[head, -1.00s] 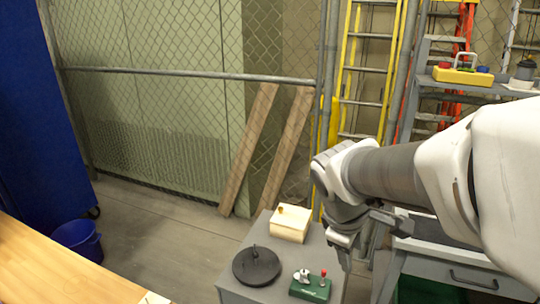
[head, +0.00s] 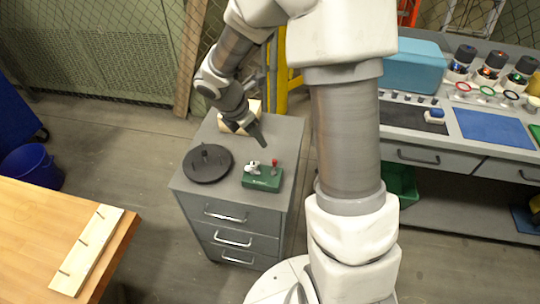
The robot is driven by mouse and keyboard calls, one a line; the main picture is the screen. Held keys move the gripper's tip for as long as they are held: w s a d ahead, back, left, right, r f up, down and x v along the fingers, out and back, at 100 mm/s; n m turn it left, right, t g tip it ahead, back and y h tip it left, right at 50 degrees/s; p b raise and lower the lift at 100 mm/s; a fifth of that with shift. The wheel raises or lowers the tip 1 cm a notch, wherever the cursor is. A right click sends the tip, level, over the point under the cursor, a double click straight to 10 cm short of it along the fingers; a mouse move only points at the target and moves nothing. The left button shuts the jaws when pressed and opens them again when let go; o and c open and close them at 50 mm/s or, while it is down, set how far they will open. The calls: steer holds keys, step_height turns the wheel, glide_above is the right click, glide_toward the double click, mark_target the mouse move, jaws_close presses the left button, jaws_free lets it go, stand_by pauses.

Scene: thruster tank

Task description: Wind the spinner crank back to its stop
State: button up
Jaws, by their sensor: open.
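A round black disc (head: 208,165) with a short upright post lies on top of the grey drawer cabinet (head: 226,197), at its left; it may be the spinner, but I cannot make out a crank arm. To its right is a green box (head: 263,182) with a silver fitting and a red-knobbed lever (head: 274,166). A pale wooden box (head: 255,106) stands at the back of the cabinet, partly hidden by my arm. My gripper (head: 250,135) is open over the cabinet top, between the wooden box and the green box. It holds nothing that I can see.
A wooden table (head: 60,215) with a pegged board (head: 88,250) is at the lower left, near a blue bucket (head: 30,165). A workbench (head: 440,150) with mats and coloured parts runs along the right. Floor is free between table and cabinet.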

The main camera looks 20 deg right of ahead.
mark_target(274, 161)
steer(key=b+x, duration=0.3)
steer(key=x, duration=1.3)
steer(key=shift+a, duration=0.1)
jaws_close()
